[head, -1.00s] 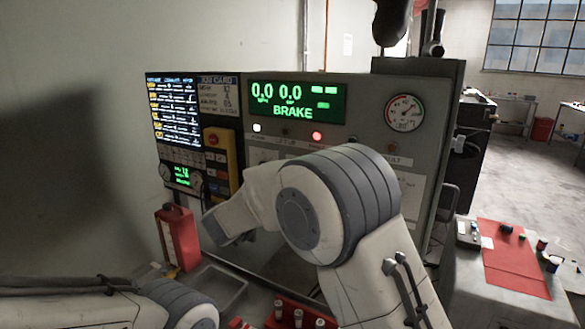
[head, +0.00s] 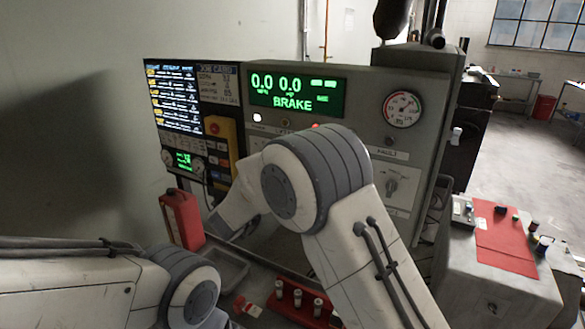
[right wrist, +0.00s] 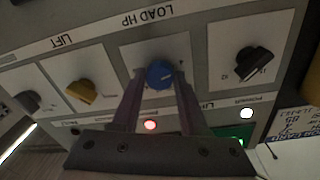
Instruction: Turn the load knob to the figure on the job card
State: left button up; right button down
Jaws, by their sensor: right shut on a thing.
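The load knob (right wrist: 160,74) is blue and sits on a pale plate lettered LOAD HP, upside down in the right wrist view. My right gripper (right wrist: 161,80) is shut on it, one finger on each side. The knob's scale is too small and partly covered to read. In the head view my right arm hides the knob and the right gripper. My left arm shows at the lower left, its gripper out of view.
In the right wrist view a black knob (right wrist: 254,62) and a yellow LIFT knob (right wrist: 81,92) flank the load knob. The console display (head: 296,96) reads 0.0, 0.0 and BRAKE. A red can (head: 181,219) and a grey tray (head: 222,268) stand below the console.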

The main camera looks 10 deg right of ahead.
jog(key=shift+f, duration=0.1)
jog(key=shift+c, duration=2.2)
grip_release()
jog(key=b+v, duration=0.2)
jog(key=v, duration=0.8)
jog(key=shift+s+b, duration=0.25)
jog(key=shift+b, duration=0.1)
jog(key=shift+a, duration=0.1)
